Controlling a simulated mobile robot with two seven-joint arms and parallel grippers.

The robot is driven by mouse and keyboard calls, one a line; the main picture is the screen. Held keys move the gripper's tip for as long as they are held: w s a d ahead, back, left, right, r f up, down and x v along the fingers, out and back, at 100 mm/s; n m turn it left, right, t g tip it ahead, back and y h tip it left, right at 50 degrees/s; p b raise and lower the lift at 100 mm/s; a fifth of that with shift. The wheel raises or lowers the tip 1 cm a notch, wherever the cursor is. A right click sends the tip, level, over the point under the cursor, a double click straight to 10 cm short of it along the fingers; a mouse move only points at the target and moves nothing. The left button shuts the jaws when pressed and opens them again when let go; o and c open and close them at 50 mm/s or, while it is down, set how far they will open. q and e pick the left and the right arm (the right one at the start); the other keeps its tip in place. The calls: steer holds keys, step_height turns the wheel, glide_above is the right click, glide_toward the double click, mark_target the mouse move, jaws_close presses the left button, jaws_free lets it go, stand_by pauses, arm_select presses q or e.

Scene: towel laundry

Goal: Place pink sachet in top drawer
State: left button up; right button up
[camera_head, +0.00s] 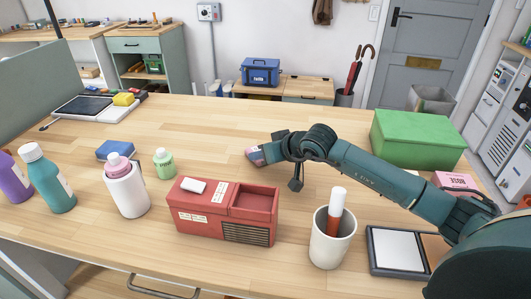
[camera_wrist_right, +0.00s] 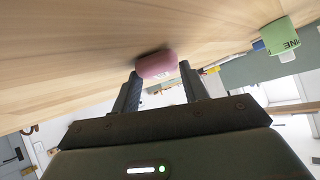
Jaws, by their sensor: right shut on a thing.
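The pink sachet (camera_wrist_right: 157,65) is between the two fingers of my right gripper (camera_wrist_right: 160,85) in the right wrist view. In the head view my right gripper (camera_head: 264,151) is over the middle of the table, behind the red box, with a bit of the pink sachet (camera_head: 254,156) showing at its tip. The gripper is shut on it. I cannot tell if the sachet touches the tabletop. A drawer handle (camera_head: 163,287) shows below the table's front edge; that front is mostly out of view. My left gripper is not in view.
The red box (camera_head: 195,213) with an open top recess stands in front of the gripper. A white cup (camera_head: 328,250), a green box (camera_head: 418,139) and a scale (camera_head: 398,250) are right. Several bottles (camera_head: 127,195) stand left. The table's back middle (camera_head: 190,125) is clear.

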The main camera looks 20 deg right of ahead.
steer(key=o, duration=1)
